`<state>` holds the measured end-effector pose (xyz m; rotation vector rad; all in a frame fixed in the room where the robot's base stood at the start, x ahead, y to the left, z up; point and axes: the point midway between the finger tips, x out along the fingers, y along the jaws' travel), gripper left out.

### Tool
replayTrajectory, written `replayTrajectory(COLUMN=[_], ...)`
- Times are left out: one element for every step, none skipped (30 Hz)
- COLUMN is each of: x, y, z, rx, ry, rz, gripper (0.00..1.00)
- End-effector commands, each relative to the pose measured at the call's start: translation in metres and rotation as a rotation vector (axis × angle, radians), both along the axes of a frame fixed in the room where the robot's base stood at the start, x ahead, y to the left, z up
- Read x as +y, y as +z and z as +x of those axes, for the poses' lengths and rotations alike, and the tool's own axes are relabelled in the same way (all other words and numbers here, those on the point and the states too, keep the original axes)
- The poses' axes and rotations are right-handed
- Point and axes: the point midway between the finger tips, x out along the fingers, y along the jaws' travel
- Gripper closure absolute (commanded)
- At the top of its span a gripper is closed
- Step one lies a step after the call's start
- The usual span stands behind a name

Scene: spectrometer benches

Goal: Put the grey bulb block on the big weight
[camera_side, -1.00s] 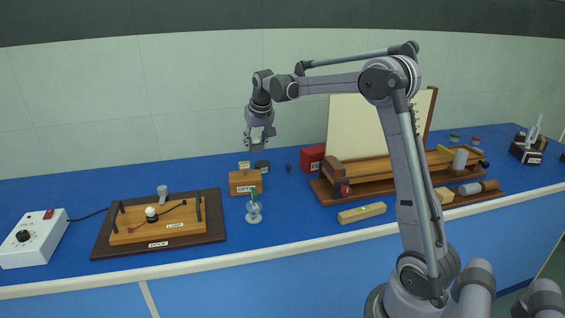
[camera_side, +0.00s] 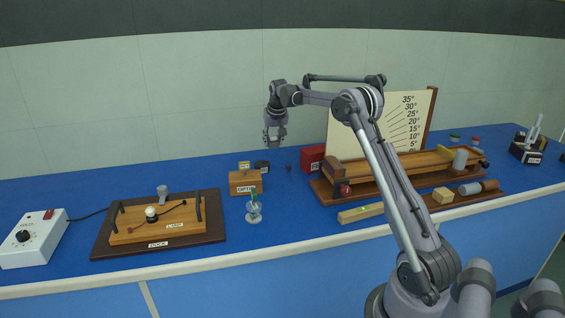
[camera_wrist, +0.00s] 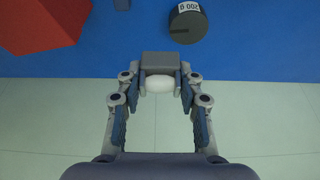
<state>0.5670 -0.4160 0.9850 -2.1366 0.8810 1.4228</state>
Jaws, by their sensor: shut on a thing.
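My gripper (camera_side: 275,142) is in the air above the back of the blue bench. In the wrist view my gripper (camera_wrist: 158,78) is shut on the grey bulb block (camera_wrist: 160,60), whose white rounded bulb shows between the fingers. In the side view the block is too small to make out clearly. The big weight (camera_wrist: 187,24) is a dark round disc with a white label reading 200; it also shows in the side view (camera_side: 262,168), behind the wooden optics box. It lies clear of the held block, its top bare.
A red box (camera_side: 313,159) stands to the right, and a small dark object (camera_side: 289,168) sits between it and the weight. The wooden optics box (camera_side: 245,182) stands in front of the weight. A wooden ramp with an angle board (camera_side: 410,115) is farther right.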

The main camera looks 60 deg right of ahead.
Motion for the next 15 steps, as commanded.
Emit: replayTrajectory(x=[0.005,0.008,0.011,0.013,0.014,0.016,0.017,0.018,0.019,0.020,0.020,0.020,0.020,0.020,0.020], y=[-0.007,-0.010,-0.014,-0.017,-0.019,-0.022,-0.023,-0.024,-0.026,-0.027,-0.028,-0.031,-0.034,-0.038,-0.044], z=[0.011,0.016,0.021,0.025,0.029,0.033,0.035,0.037,0.039,0.040,0.041,0.041,0.041,0.041,0.041], rx=[0.000,-0.001,0.000,0.000,0.000,0.000,0.000,0.000,0.000,0.000,0.000,0.000,0.000,0.000,0.000], ry=[0.002,0.003,0.004,0.002,0.001,0.001,0.001,0.001,0.001,0.000,0.000,-0.001,-0.001,-0.001,-0.001], rz=[0.000,0.001,0.000,0.000,0.000,0.000,0.000,0.000,0.000,0.000,0.000,0.000,0.000,0.000,0.000], gripper=[0.92,0.92,0.92,0.92,0.92,0.92,0.92,0.92,0.92,0.92,0.92,0.92,0.92,0.92,0.92])
